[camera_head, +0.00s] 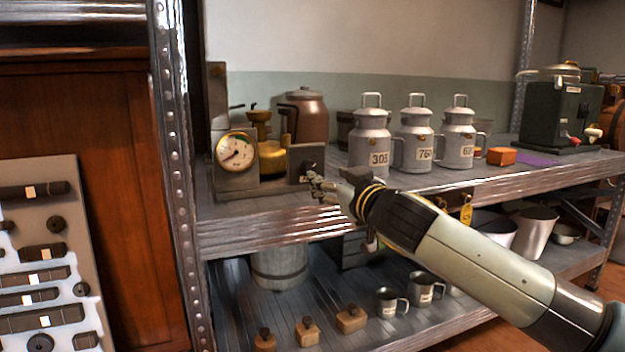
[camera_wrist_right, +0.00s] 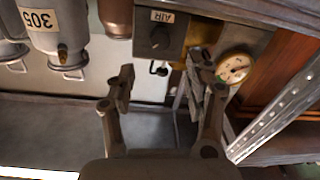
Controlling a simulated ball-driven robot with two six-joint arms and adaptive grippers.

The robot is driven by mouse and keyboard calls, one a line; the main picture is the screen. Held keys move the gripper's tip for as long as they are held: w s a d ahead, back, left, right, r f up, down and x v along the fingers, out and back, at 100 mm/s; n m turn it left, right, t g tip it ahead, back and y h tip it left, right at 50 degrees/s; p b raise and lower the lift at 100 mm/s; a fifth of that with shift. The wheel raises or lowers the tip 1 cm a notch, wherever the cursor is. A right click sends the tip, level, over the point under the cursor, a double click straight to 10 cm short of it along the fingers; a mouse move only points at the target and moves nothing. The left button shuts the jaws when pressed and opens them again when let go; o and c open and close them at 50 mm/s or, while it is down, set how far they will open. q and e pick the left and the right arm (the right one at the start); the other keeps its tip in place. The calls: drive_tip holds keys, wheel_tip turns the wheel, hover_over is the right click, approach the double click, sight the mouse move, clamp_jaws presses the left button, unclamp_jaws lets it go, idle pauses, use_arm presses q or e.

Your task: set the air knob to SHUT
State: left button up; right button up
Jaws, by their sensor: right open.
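The air knob (camera_wrist_right: 160,38) is a dark round knob on a grey panel with a white AIR label (camera_wrist_right: 163,16); the wrist view shows it upside down. In the head view the knob (camera_head: 309,164) sits on the small panel right of the brass gauge, partly crowded by my gripper. My right gripper (camera_head: 318,186) is open and empty, just in front of and below the panel. In the wrist view its two fingers (camera_wrist_right: 158,82) stand apart, with the knob beyond the gap. I cannot read the knob's setting. My left gripper is not in view.
A round gauge (camera_head: 236,152) stands left of the knob, with a brass pot (camera_head: 270,157) behind. Milk cans (camera_head: 371,145) stand on the shelf to the right. The metal shelf edge (camera_head: 260,232) runs below my gripper, and a perforated post (camera_head: 172,130) stands at left.

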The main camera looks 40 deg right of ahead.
sight(312, 168)
drive_tip(key=w, duration=0.2)
drive_tip(key=w+d+b, duration=0.1)
drive_tip(key=w, duration=0.4)
drive_tip(key=shift+w+d+f+b, duration=0.15)
drive_tip(key=shift+w+d+b, duration=0.1)
drive_tip(key=shift+w+b, duration=0.1)
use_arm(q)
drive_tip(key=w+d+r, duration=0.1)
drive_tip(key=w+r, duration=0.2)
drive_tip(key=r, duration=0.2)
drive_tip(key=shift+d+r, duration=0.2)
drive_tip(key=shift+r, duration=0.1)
use_arm(e)
drive_tip(key=shift+w+d, duration=0.15)
drive_tip(key=shift+w, duration=0.45)
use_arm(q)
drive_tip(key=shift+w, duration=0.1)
use_arm(e)
clamp_jaws()
